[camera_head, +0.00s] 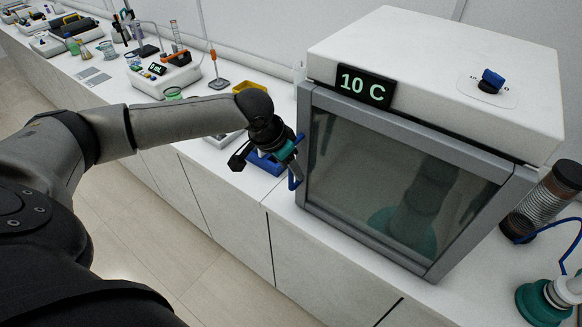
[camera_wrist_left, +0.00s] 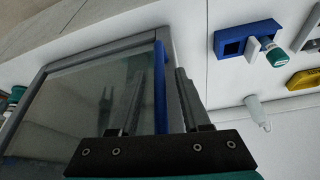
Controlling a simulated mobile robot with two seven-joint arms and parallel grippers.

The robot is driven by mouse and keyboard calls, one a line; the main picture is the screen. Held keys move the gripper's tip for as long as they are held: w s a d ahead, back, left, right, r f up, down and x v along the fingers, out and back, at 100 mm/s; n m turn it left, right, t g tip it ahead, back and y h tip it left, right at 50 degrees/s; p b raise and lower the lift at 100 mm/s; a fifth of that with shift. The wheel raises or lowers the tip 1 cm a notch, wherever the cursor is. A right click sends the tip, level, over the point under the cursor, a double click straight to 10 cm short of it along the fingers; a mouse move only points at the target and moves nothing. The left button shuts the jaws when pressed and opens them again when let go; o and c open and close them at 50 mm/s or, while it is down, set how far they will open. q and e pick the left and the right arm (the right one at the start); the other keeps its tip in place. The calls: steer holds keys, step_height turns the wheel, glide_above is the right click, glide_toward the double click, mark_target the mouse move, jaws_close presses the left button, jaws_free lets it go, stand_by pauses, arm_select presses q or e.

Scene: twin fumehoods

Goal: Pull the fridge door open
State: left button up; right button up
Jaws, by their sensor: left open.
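The fridge is a white box with a grey-framed glass door (camera_head: 395,178) and a "10 C" display (camera_head: 364,86). The door looks shut. Its blue handle (camera_head: 295,180) is on the door's left side, partly hidden by my left gripper (camera_head: 290,163) in the head view. In the left wrist view, the open left gripper (camera_wrist_left: 160,75) has one finger on each side of the upright blue handle (camera_wrist_left: 160,100). Whether either finger touches it, I cannot tell. The glass door (camera_wrist_left: 85,110) mirrors the gripper.
A blue holder (camera_wrist_left: 249,38) with a teal-capped vial stands on the white bench beside the fridge. A blue knob (camera_head: 492,80) is on the fridge top. Coiled equipment (camera_head: 542,203) stands at the right. Several lab items stand along the far-left bench. The floor aisle (camera_head: 150,225) is clear.

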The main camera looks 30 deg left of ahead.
arm_select(q)
steer(key=shift+w+f, duration=0.15)
steer(key=shift+f, duration=0.25)
jaws_close()
stand_by(1.3)
